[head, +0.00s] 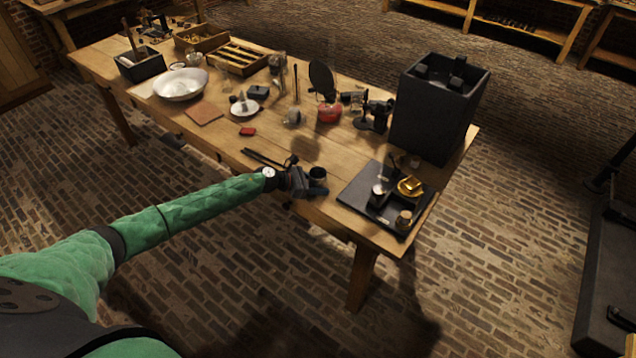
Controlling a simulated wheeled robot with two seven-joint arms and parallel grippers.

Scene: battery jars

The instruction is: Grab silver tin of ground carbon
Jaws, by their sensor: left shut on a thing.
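My left gripper (311,187) is at the front edge of the wooden table, at the end of the green-sleeved arm. It is shut on a small round tin (317,173) with a dark top, which looks like the tin of ground carbon. The gripper hides much of the tin's side, and its silver colour is hard to make out. I cannot tell whether the tin touches the table. My right gripper is not in view.
A black tray (358,194) with a small silver cup, a gold piece and a small jar lies to the right. A tall black box (430,110) stands behind it. A red pot (329,113), a white bowl (181,86) and a wooden crate (238,70) stand farther back.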

